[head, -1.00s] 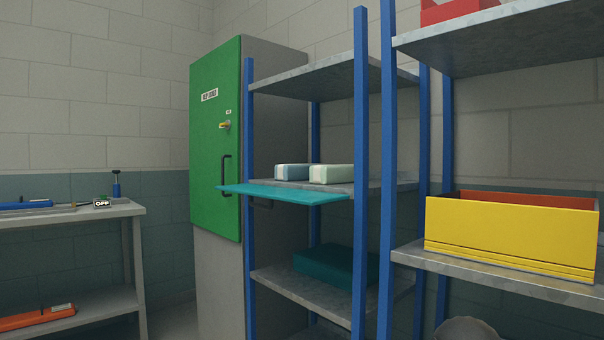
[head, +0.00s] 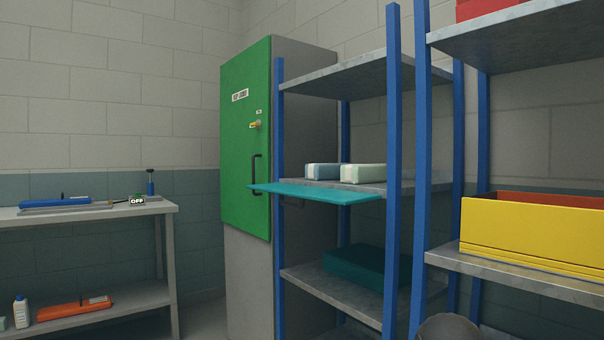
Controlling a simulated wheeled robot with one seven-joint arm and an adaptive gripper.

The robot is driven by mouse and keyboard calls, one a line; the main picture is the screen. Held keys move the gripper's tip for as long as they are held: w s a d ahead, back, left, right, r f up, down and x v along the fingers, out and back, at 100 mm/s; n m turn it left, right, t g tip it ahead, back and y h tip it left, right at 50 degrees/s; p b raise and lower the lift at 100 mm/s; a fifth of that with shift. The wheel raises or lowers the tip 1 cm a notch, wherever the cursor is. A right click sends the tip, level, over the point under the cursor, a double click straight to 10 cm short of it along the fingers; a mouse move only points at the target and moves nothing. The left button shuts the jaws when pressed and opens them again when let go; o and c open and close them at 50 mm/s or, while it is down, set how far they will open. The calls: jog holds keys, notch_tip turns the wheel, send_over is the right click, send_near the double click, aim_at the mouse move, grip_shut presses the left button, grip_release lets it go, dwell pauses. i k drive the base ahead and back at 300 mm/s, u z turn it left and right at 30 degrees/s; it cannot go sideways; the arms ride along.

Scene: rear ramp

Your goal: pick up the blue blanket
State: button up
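A light blue folded block with a pale end, which looks like the blue blanket (head: 323,171), lies on the middle shelf of the blue-post rack. A pale green-white block of similar shape (head: 364,174) lies just to its right. A flat teal panel (head: 315,191) sticks out at the front edge of that shelf, below and in front of both. My gripper is not in view, so its state does not show.
A green cabinet door (head: 246,140) stands shut left of the rack. A dark teal box (head: 365,272) sits on the lower shelf. A yellow bin (head: 530,232) is on the right rack. A bench (head: 100,213) with tools stands left. A dark rounded shape (head: 448,328) shows at the bottom edge.

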aim_at(318, 172)
jog(key=u, duration=2.05)
jog(key=i, duration=2.3)
jog(key=z, duration=3)
